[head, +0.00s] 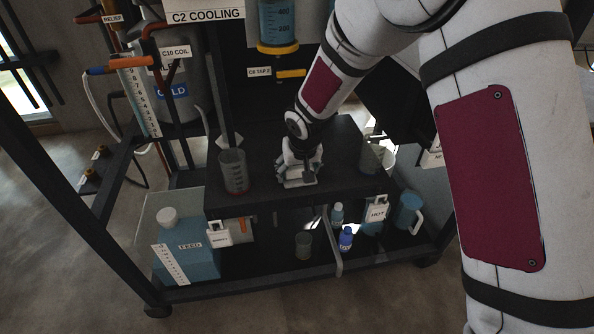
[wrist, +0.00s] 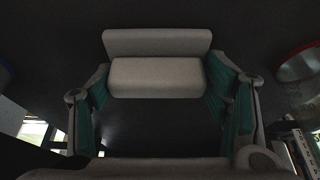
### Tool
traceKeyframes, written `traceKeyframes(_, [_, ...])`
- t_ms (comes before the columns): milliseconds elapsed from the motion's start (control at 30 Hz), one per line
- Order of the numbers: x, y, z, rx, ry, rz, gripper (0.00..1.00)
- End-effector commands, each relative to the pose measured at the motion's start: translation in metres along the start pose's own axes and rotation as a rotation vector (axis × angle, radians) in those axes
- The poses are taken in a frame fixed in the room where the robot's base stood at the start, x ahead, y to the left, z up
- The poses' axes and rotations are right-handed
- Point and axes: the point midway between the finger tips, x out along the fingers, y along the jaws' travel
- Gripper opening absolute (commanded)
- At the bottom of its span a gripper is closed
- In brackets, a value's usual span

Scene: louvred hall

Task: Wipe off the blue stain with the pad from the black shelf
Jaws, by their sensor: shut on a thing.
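My gripper (head: 299,172) points down at the middle of the black shelf (head: 262,160), between two beakers. In the wrist view its green-lined fingers (wrist: 158,84) are shut on the two sides of a pale grey pad (wrist: 156,76). The pad is a block with a lighter-edged upper face, held low over or against the dark shelf surface; I cannot tell whether it touches. No blue stain can be made out on the shelf in either view; the gripper and pad hide part of the surface.
A red-based beaker (head: 233,172) stands left of my gripper, and another beaker (head: 374,157) stands right. Above hangs a blue-filled cylinder (head: 277,22). Below the shelf are a blue FEED container (head: 188,250), small bottles (head: 346,238) and a blue jug (head: 408,211).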

Motion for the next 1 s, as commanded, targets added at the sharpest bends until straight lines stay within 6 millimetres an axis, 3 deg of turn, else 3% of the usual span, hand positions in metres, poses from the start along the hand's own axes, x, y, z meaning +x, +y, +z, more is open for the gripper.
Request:
traceKeyframes(100, [-0.022,0.001,-0.009,0.002,0.005,0.000,0.48])
traceKeyframes(700, [-0.070,0.001,-0.026,0.004,0.001,0.001,0.48])
traceKeyframes(1000, [-0.076,0.001,-0.028,0.003,0.001,0.001,0.48])
